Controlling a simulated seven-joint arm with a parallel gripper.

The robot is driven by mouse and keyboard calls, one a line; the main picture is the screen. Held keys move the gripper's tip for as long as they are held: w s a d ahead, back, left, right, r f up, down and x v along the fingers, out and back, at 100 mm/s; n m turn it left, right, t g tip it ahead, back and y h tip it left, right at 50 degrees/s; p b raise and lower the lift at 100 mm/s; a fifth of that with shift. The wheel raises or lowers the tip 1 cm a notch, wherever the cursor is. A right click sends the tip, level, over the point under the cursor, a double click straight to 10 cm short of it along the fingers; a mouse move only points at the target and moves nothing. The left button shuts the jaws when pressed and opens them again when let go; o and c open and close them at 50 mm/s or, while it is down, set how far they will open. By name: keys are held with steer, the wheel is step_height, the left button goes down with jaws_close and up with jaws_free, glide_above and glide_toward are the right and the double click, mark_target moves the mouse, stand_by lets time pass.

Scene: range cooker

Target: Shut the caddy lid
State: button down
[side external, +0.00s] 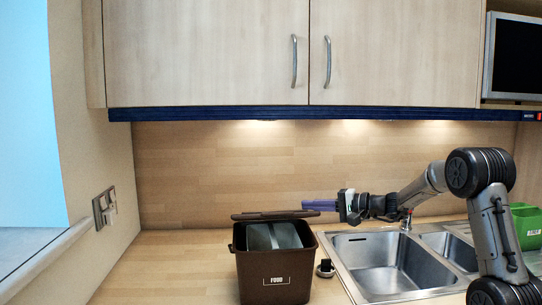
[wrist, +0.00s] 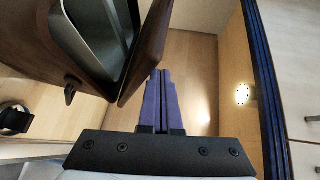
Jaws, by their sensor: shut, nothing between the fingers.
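The brown food caddy (side external: 274,277) stands on the worktop left of the sink, with a "FOOD" label on its front. Its brown lid (side external: 275,215) is raised above the rim, and a grey inner part shows between lid and body. In the wrist view the caddy body (wrist: 45,35) is at upper left, with the lid (wrist: 146,50) as a brown slab beside the fingers. My gripper (side external: 308,205) is shut and empty, its purple fingers pointing left at the lid's right end. The purple fingers (wrist: 165,75) lie together in the wrist view. I cannot tell whether they touch the lid.
A metal double sink (side external: 370,262) with a tap is right of the caddy. A small dark object (side external: 325,268) sits between them. A green container (side external: 526,228) stands at far right. Cupboards (side external: 210,50) hang above. The worktop left of the caddy is clear.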

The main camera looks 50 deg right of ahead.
steer(key=shift+s+a+f, duration=0.2)
steer(key=shift+f, duration=0.2)
steer(key=shift+s+a+f, duration=0.2)
steer(key=shift+f, duration=0.25)
steer(key=shift+s+a+f, duration=0.15)
steer(key=shift+f, duration=0.25)
steer(key=shift+s+a+f, duration=0.15)
steer(key=shift+f, duration=0.25)
steer(key=shift+f, duration=0.1)
